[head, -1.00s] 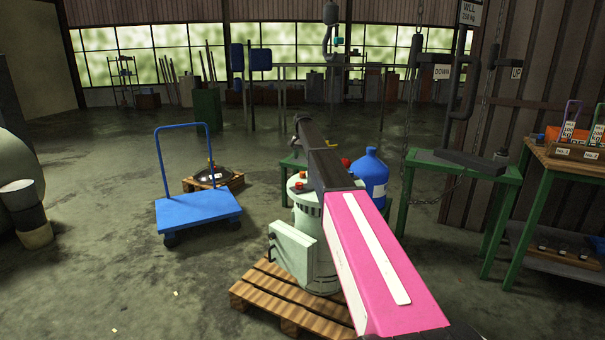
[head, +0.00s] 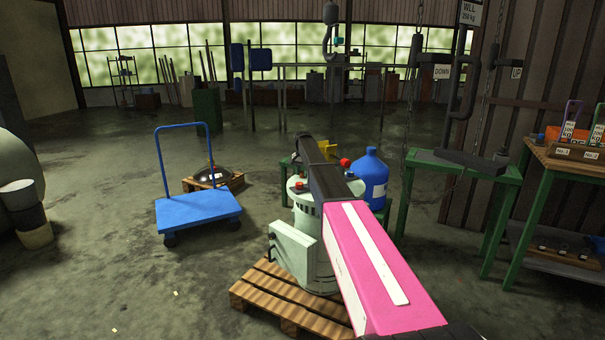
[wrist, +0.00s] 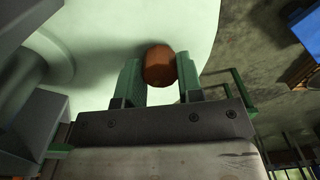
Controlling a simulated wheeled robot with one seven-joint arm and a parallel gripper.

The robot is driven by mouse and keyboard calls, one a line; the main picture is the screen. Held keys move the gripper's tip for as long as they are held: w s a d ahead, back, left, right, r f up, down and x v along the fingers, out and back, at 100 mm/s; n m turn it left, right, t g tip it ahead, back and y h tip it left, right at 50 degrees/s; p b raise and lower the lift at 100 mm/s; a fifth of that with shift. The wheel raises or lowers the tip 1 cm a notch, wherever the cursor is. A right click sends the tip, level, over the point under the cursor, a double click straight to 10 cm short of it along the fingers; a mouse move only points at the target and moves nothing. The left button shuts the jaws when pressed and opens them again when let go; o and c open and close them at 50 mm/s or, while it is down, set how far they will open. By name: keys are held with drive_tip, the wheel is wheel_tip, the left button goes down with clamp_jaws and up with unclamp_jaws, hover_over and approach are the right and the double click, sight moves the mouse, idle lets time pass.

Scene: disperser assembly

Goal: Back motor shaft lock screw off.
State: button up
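The motor (head: 312,245) is a pale green upright body on a wooden pallet, with a box on its side. In the wrist view, a rounded orange-brown lock screw (wrist: 159,65) stands on the pale surface (wrist: 110,25). The two green fingers of my gripper (wrist: 161,80) are on either side of this screw. The screw fills the gap, and both fingers appear to touch it. In the head view my pink and black arm covers part of the motor top and hides the fingertips. A red knob (head: 298,184) shows on the motor top, left of my arm.
A blue bottle (head: 371,178) stands close behind the motor, on the right. A green hoist stand (head: 462,165) and a workbench (head: 560,165) are at the right. A blue trolley (head: 198,211) is at the left, with open floor around it. The pallet (head: 265,290) lies under the motor.

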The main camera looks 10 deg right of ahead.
drive_tip(key=shift+n, duration=2)
drive_tip(key=o, duration=0.9)
drive_tip(key=shift+o, duration=0.2)
wheel_tip(320, 180, up, 11)
drive_tip(key=shift+s+f, duration=0.1)
